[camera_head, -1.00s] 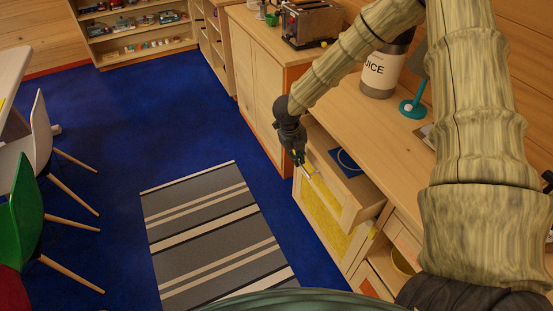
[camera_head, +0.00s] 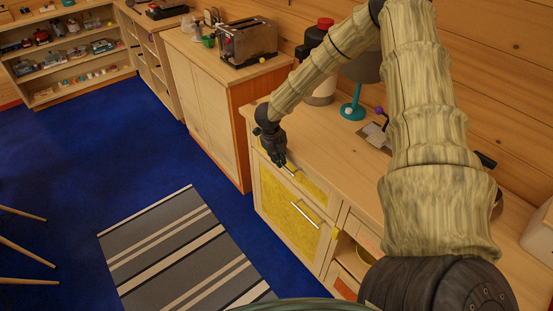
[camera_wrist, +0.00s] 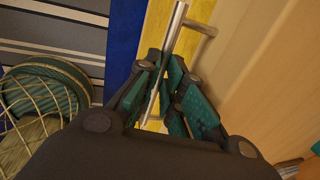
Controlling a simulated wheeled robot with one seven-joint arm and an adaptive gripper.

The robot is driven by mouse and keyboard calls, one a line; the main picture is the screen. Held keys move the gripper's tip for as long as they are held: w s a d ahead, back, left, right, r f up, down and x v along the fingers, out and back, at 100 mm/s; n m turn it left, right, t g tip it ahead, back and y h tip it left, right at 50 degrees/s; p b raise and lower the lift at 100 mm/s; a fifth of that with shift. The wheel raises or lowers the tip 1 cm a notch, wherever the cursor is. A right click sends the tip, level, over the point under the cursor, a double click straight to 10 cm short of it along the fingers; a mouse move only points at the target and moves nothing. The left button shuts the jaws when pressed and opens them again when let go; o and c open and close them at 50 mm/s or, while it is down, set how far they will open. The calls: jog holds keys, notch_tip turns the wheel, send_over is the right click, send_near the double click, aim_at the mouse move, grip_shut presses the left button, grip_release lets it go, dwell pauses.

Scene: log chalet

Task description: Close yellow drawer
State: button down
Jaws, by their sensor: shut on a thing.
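The yellow drawer (camera_head: 314,191) is the top left drawer of the wooden cabinet. Its yellow front looks level with the cabinet face, and no opening shows above it. My gripper (camera_head: 283,163) is at the left part of its metal handle. In the wrist view, the handle (camera_wrist: 177,22) is a silver bar running up between the fingers of my gripper (camera_wrist: 166,62), against the yellow front (camera_wrist: 232,18). The fingers are shut on the bar and hide part of it.
A yellow cabinet door (camera_head: 284,216) with a silver handle (camera_head: 309,214) is below the drawer. The countertop (camera_head: 330,142) holds a teal lamp (camera_head: 353,108). A toaster (camera_head: 251,42) stands on the counter behind. A striped rug (camera_head: 180,250) lies on clear blue floor.

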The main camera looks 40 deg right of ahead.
jog(key=shift+d, duration=0.3)
jog(key=c, duration=1.5)
grip_release()
jog(key=shift+s+a+b, duration=0.15)
jog(key=shift+a+b, duration=1.2)
jog(key=shift+a, duration=3.7)
jog(key=shift+s+a+b, duration=0.15)
jog(key=shift+a+b, duration=1.25)
jog(key=shift+a, duration=3.7)
jog(key=shift+s+a+b, duration=0.15)
jog(key=shift+a+b, duration=1.2)
jog(key=shift+a, duration=3.7)
jog(key=shift+c, duration=0.6)
